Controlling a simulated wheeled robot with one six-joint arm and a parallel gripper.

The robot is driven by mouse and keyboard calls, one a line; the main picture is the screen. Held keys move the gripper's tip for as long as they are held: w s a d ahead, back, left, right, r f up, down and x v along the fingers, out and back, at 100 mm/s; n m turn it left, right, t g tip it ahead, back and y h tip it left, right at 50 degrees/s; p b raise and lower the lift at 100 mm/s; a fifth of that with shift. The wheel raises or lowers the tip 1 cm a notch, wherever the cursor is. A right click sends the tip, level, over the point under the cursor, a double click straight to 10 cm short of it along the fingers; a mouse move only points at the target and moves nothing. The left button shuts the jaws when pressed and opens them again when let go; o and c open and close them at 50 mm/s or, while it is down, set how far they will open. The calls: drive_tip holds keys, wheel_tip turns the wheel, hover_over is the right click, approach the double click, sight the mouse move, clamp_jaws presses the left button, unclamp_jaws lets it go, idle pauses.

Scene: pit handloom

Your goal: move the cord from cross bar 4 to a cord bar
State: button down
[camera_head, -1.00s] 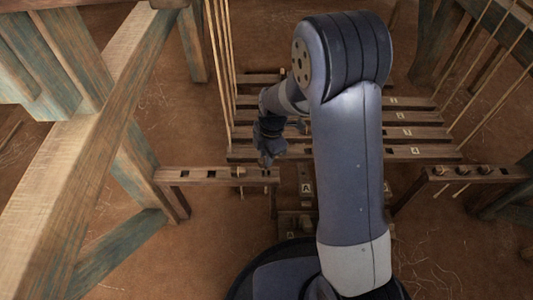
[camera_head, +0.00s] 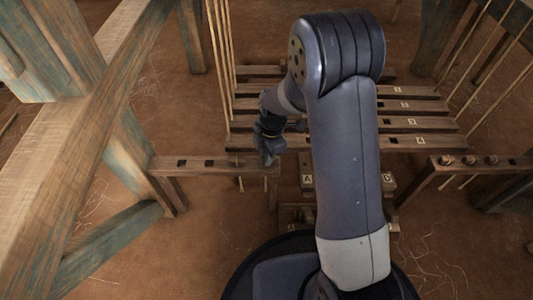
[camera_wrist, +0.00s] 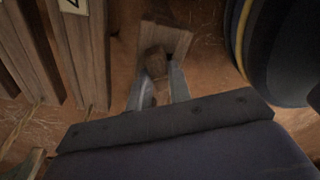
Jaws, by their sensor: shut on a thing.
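My gripper (camera_head: 268,160) is by the right end of the low slotted wooden bar (camera_head: 195,163) on the left in the head view. In the wrist view my gripper (camera_wrist: 158,92) is shut on a small wooden toggle (camera_wrist: 156,61), which I take for the cord's end. A wooden surface (camera_wrist: 172,38) lies behind the toggle; whether they touch I cannot tell. The cord's run is not clear. The labelled cross bars (camera_head: 390,141) lie beyond my gripper, partly behind my arm; I cannot read their numbers for certain.
Another low bar (camera_head: 510,162) with several toggles stands at the right. Pieces labelled A (camera_head: 307,180) and D (camera_head: 387,178) lie near my base. Thick loom posts and a beam (camera_head: 95,130) fill the left. Thin upright cords (camera_head: 222,65) stand left of the cross bars.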

idle(0.4)
drive_tip(key=c, duration=1.2)
unclamp_jaws()
drive_tip(key=shift+c, duration=0.2)
wheel_tip(320, 180, up, 11)
drive_tip(key=d+p, duration=0.1)
drive_tip(key=p, duration=0.4)
drive_tip(key=shift+w+f, duration=0.15)
drive_tip(key=shift+w, duration=0.15)
